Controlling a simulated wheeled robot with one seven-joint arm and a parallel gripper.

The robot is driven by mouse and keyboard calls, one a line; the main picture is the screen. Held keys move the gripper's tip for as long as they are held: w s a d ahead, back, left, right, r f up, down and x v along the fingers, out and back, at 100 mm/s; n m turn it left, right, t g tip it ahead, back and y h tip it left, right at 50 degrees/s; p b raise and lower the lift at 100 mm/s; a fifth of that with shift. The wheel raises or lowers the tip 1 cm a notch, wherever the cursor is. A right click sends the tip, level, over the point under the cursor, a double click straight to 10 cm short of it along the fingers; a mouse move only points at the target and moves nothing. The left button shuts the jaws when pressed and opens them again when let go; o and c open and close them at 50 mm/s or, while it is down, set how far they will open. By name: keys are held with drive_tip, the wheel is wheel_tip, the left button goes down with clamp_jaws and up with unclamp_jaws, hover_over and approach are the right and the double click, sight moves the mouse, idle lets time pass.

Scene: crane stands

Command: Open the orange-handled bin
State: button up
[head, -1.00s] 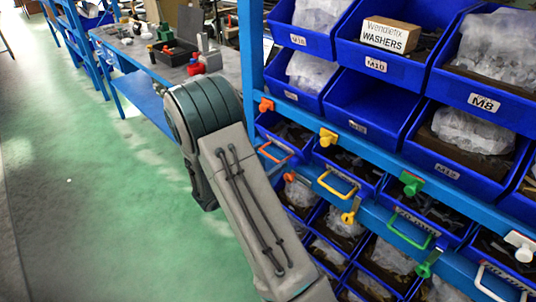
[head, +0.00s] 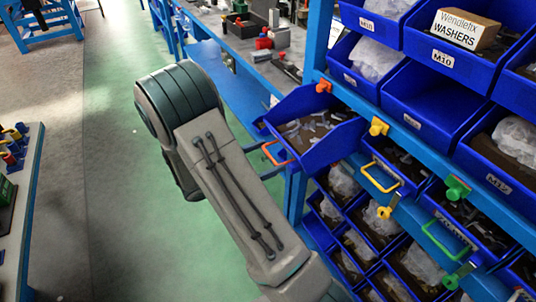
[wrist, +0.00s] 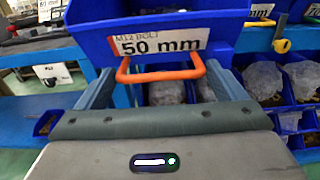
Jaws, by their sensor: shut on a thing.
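The orange-handled bin (head: 322,147) is a blue bin drawn well out of the rack in the head view, with small parts inside. Its orange handle (head: 277,153) is on its front face. In the wrist view the bin's front (wrist: 200,42) carries a "50 mm" label, with the orange handle (wrist: 160,76) below it. My gripper (wrist: 160,80) is at this handle, one finger on each side, and is shut on it.
Yellow (head: 381,184) and green (head: 447,241) handled bins sit in the same row to the right. More blue bins fill the rack above and below. A workbench (head: 237,37) with tools stands behind. Another table edge (head: 28,200) is at far left. Green floor lies open between.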

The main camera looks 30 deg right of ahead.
drive_tip(key=shift+w+r, duration=0.15)
drive_tip(key=o, duration=1.1)
drive_tip(key=shift+a, duration=0.15)
drive_tip(key=a+b, duration=0.1)
drive_tip(key=a, duration=1.2)
drive_tip(key=shift+s+a, duration=0.25)
drive_tip(key=shift+a, duration=0.1)
